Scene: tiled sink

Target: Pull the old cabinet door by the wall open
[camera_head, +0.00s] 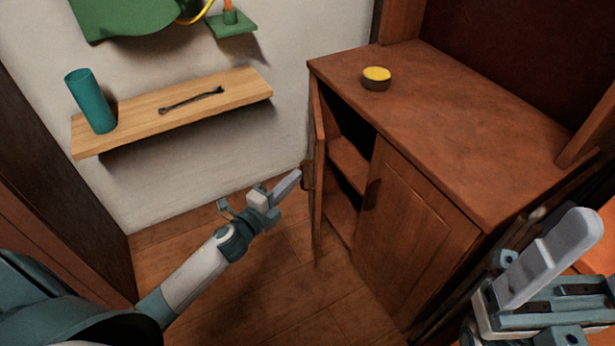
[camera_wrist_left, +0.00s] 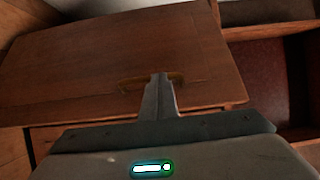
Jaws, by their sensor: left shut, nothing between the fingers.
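The wooden cabinet (camera_head: 430,130) stands at the right, and its left door (camera_head: 318,165) by the wall is swung out, showing dark shelves inside. The door's small brass handle (camera_head: 307,175) is partly hidden; it also shows in the left wrist view (camera_wrist_left: 130,84) on the door's face. My left gripper (camera_head: 293,181) is shut and empty, its tip close to the handle; its fingers (camera_wrist_left: 160,82) overlap the handle in the left wrist view. I cannot tell whether they touch it. My right gripper (camera_head: 545,262) is at the lower right, away from the door; its jaw opening is unclear.
The cabinet's other door (camera_head: 412,225) is closed. A small round yellow-topped tin (camera_head: 376,77) sits on the cabinet top. A wall shelf (camera_head: 175,112) holds a teal cylinder (camera_head: 92,101) and a wrench (camera_head: 192,98). The wooden floor (camera_head: 280,285) left of the doors is clear.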

